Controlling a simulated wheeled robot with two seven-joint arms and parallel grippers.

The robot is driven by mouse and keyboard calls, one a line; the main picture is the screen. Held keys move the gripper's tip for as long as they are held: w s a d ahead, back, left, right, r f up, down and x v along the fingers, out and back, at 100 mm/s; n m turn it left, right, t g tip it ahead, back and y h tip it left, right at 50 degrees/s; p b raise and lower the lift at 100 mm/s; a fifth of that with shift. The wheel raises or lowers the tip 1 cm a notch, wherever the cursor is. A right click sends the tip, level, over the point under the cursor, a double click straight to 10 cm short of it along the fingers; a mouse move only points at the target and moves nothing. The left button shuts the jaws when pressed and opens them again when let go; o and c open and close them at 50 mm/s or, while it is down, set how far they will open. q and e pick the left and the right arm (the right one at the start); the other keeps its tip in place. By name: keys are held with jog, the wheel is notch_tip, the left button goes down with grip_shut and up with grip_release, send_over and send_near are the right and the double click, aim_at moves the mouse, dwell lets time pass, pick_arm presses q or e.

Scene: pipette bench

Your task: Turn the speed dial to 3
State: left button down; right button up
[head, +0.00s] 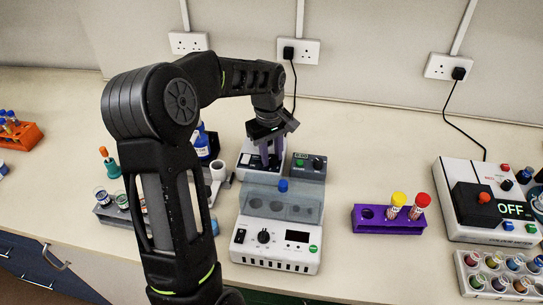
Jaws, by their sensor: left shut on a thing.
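My left gripper (270,158) points down at the white device (246,160) behind the lidded machine. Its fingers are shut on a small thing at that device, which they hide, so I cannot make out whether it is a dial. A dark control box (307,168) with a small display, a green button and a dark knob stands just right of the fingers. The white lidded machine (250,258) in front has a black round dial (263,236), clear of the gripper; I cannot read its setting. My right gripper is not in view.
A purple rack (372,226) with yellow- and red-capped tubes stands to the right. Further right are a white device reading OFF (515,210) and a tray of vials (464,268). An orange rack (20,138) is far left. Bench between machine and purple rack is clear.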

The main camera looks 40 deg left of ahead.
pick_arm(q)
jog(key=n+b, duration=0.1)
jog(key=n, duration=0.2)
jog(key=shift+d+b, duration=0.1)
jog(key=shift+b, duration=0.2)
jog(key=n+b, duration=0.1)
jog(key=n, duration=0.4)
jog(key=shift+w, duration=0.1)
jog(key=n, duration=0.4)
jog(key=shift+n+y, duration=0.3)
jog(key=n, duration=0.5)
jog(key=shift+w, duration=0.1)
jog(key=c, duration=1.1)
grip_release()
jog(key=shift+r, duration=0.1)
